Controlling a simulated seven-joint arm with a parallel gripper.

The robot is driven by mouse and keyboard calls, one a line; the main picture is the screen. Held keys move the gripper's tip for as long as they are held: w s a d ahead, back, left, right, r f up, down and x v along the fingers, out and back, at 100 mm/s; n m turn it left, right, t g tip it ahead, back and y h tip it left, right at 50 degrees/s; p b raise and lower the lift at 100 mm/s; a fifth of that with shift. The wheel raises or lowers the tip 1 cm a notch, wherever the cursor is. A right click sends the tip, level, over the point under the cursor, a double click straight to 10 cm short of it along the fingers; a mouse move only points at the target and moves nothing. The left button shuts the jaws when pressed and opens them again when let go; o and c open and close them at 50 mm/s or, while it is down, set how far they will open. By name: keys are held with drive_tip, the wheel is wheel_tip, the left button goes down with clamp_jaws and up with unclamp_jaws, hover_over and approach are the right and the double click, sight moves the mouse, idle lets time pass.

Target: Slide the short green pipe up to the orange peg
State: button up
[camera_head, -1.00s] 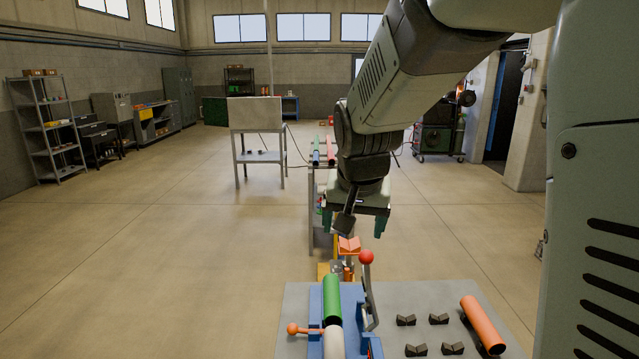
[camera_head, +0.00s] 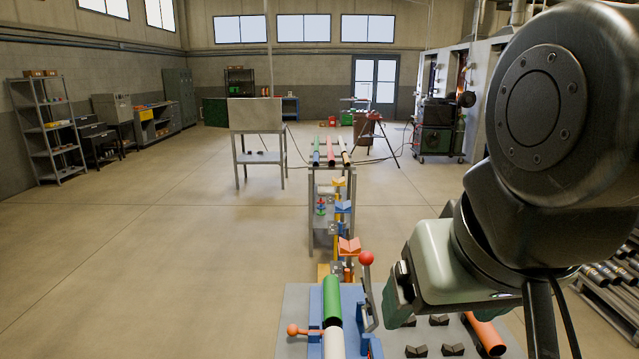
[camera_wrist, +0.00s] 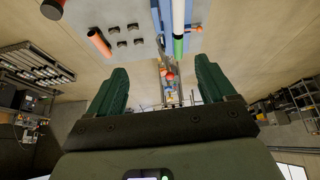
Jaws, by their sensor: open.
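The short green pipe (camera_head: 332,300) lies in the blue fixture (camera_head: 314,305) on the grey bench. Its near end is at or close to the pale pipe (camera_head: 333,343); I cannot tell if they touch. An orange peg with a ball end (camera_head: 293,330) sticks out of the fixture's left side, near that joint. My gripper (camera_head: 425,300) is open and empty, to the right of the green pipe and apart from it. In the wrist view the green pipe (camera_wrist: 178,46) shows beyond the gap between the green fingers (camera_wrist: 160,84).
A red-knobbed lever (camera_head: 366,258) stands upright right of the green pipe. An orange pipe (camera_head: 484,333) and several dark V-blocks (camera_head: 438,320) lie on the bench's right. Beyond it are an orange V-support (camera_head: 349,246) and a rack of pipes (camera_head: 331,162).

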drive_tip(key=shift+w, duration=0.1)
drive_tip(key=shift+c, duration=1.2)
drive_tip(key=shift+w+r, duration=0.15)
drive_tip(key=shift+w, duration=0.1)
drive_tip(key=shift+c, duration=0.4)
drive_tip(key=g+h, duration=0.1)
drive_tip(key=g, duration=0.5)
hover_over(333, 316)
drive_tip(key=a, duration=0.1)
wheel_tip(333, 316, down, 28)
drive_tip(key=shift+a+f, duration=0.1)
drive_tip(key=shift+f, duration=0.3)
drive_tip(key=f, duration=0.7)
drive_tip(key=d+f, duration=0.1)
drive_tip(key=f, duration=0.2)
drive_tip(key=shift+d+f, duration=0.1)
drive_tip(key=shift+f, duration=0.3)
